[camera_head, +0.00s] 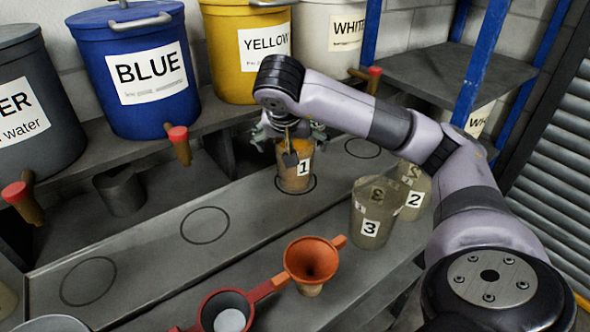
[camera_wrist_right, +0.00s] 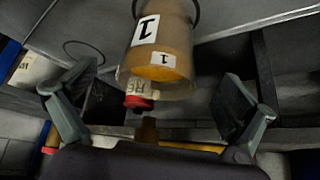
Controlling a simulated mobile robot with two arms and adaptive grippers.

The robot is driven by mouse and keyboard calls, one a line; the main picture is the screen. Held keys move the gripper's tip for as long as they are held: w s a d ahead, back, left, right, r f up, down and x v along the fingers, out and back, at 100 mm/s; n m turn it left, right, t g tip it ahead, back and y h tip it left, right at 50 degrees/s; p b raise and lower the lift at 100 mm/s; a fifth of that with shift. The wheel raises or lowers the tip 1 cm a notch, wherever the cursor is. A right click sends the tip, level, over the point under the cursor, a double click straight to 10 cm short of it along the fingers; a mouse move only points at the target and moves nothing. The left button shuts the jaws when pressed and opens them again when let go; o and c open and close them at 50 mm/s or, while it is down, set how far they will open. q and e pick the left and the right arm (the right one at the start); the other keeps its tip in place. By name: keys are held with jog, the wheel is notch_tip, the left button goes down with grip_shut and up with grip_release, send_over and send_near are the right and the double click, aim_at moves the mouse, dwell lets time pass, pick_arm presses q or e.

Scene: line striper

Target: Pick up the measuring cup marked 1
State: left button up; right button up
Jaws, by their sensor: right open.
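The measuring cup marked 1 (camera_head: 294,178) is a clear cup with orange-brown contents and a white label. It stands upright on a drawn circle on the grey shelf, in the middle of the head view. In the right wrist view the cup (camera_wrist_right: 158,66) shows at the top, ahead of and between the spread fingers. My right gripper (camera_head: 290,133) is open at the cup's upper part; its fingers (camera_wrist_right: 155,88) show no hold on it. I cannot tell whether they touch it. My left gripper is not in view.
Cups marked 3 (camera_head: 371,230) and 2 (camera_head: 413,200) stand to the right, near my right arm. Blue (camera_head: 140,75) and yellow (camera_head: 248,60) buckets with taps stand behind. Empty circles lie to the left.

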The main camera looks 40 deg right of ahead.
jog(key=shift+p+x, duration=0.55)
jog(key=shift+x, duration=2.9)
jog(key=shift+w+r, duration=0.1)
jog(key=shift+c, duration=0.4)
jog(key=c, duration=1.9)
jog(key=shift+r, duration=0.1)
jog(key=shift+c, duration=0.3)
jog(key=shift+w+r, duration=0.1)
jog(key=shift+r, duration=0.05)
